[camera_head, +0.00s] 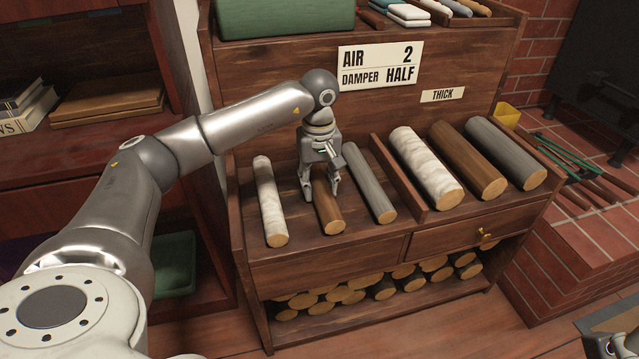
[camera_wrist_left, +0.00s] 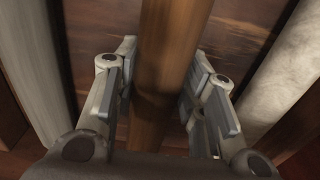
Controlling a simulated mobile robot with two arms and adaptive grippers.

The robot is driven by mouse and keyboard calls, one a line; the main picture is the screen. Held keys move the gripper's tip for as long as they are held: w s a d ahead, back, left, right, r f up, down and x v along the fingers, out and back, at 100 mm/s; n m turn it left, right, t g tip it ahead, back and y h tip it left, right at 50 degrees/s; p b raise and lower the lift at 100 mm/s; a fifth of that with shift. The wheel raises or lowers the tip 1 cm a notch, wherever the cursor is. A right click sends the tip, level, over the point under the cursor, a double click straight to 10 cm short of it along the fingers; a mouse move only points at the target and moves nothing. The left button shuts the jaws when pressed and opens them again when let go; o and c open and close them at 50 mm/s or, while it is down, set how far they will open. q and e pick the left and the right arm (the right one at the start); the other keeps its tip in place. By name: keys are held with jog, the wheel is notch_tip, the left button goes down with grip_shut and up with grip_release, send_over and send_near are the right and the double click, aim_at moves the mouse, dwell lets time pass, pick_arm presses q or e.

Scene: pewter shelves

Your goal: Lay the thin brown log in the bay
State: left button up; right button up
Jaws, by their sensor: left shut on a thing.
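The thin brown log (camera_head: 328,208) lies on the left part of the wooden rack's shelf, between a thin white birch log (camera_head: 268,200) and a thin grey log (camera_head: 370,184). My left gripper (camera_head: 321,190) is over it, shut on its middle from both sides. In the left wrist view the brown log (camera_wrist_left: 168,60) runs between the two fingers. Part of what looks like my right gripper (camera_head: 618,346) shows at the bottom right corner, mostly cut off. I cannot tell which space is the bay.
A divider (camera_head: 400,178) separates the thin logs from a thick birch log (camera_head: 426,170), a thick brown log (camera_head: 468,162) and a thick grey log (camera_head: 506,155), under the THICK label (camera_head: 442,95). A sign (camera_head: 380,65) reads AIR 2, DAMPER HALF. A brick hearth (camera_head: 585,235) is at right.

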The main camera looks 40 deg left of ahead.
pick_arm(q)
jog(key=o, duration=1.1)
jog(key=shift+o, duration=0.9)
notch_tip(320, 180, up, 12)
jog(key=shift+s, duration=0.1)
